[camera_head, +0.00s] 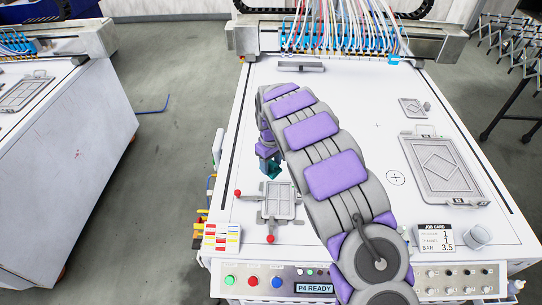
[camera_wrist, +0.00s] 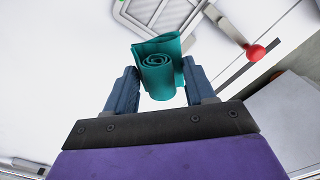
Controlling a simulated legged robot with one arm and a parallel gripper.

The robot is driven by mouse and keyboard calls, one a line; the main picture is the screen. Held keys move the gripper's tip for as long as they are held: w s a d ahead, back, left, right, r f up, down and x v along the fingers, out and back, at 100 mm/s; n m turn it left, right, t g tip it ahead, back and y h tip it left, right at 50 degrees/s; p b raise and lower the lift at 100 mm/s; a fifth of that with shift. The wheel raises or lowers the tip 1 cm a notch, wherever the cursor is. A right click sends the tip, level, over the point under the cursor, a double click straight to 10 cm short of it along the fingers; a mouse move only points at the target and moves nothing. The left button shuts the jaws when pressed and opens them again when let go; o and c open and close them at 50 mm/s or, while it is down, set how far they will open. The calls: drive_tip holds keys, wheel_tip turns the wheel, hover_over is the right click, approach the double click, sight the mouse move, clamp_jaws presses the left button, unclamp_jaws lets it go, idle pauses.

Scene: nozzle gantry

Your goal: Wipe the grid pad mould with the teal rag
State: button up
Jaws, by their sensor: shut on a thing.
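The teal rag (camera_wrist: 159,70) is a rolled cloth between the two blue fingers of my gripper (camera_wrist: 157,84) in the wrist view. My gripper is shut on it. In the head view the rag (camera_head: 273,172) shows as a small dark teal patch below my gripper (camera_head: 268,164), partly hidden by my arm. The grid pad mould (camera_head: 279,203) is a grey metal frame with a gridded middle, on the white table just in front of the rag. Part of the mould (camera_wrist: 155,12) shows at the top of the wrist view, beyond the rag. The rag appears held above the table, apart from the mould.
Red-knobbed clamps (camera_head: 238,193) stand beside the mould. A diamond-patterned mould (camera_head: 442,168) and a smaller plate (camera_head: 413,108) lie at the right. A job card (camera_head: 436,238) stands near the front edge. A nozzle gantry with many tubes (camera_head: 345,25) spans the back.

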drive_tip(key=shift+a+r, duration=0.3)
drive_tip(key=shift+r, duration=0.6)
drive_tip(key=shift+a+r+p, duration=0.3)
drive_tip(key=shift+a+p, duration=0.1)
drive_tip(key=shift+a, duration=0.1)
drive_tip(key=shift+d, duration=0.55)
